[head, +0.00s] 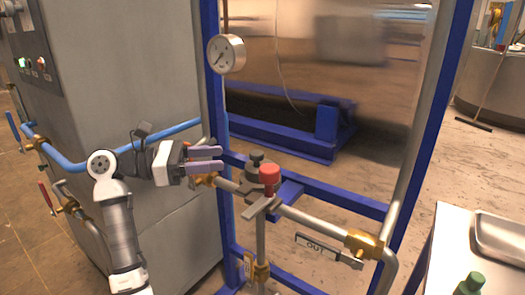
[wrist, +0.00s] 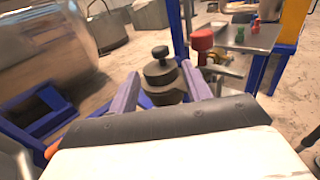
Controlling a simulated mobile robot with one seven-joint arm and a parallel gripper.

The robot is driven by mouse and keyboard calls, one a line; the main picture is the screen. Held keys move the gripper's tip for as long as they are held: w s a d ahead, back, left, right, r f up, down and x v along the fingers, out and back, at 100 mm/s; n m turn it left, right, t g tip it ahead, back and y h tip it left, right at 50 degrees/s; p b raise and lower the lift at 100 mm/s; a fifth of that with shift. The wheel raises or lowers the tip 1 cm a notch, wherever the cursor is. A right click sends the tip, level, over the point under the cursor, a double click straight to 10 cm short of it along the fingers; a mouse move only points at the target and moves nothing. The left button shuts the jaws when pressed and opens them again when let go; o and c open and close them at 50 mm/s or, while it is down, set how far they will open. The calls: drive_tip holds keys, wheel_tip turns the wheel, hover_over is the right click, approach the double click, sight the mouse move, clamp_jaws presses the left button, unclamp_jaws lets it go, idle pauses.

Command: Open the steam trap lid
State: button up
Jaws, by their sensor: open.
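The steam trap (head: 256,175) is a dark round body with a knobbed lid on the pipe, at the middle of the head view. Its dark lid knob (wrist: 160,53) shows in the wrist view, straight ahead between the fingers. My gripper (head: 222,158) is open and empty, to the left of the trap in the head view, with its purple fingers pointing toward it. In the wrist view the fingertips (wrist: 160,78) lie to either side of the trap, which looks a little beyond them. I cannot tell the exact gap. The lid appears seated on the body.
A red cap (head: 269,174) stands on a fitting just right of the trap. A pressure gauge (head: 226,54) hangs on the blue frame (head: 340,198). A pipe with an OUT tag (head: 316,246) runs right. A table (head: 455,245) with a tray and a green-capped item stands at lower right.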

sight(255, 168)
drive_tip(key=d, duration=0.4)
drive_tip(key=w+d+p, duration=0.1)
drive_tip(key=d, duration=0.6)
drive_tip(key=shift+w+d, duration=0.4)
clamp_jaws()
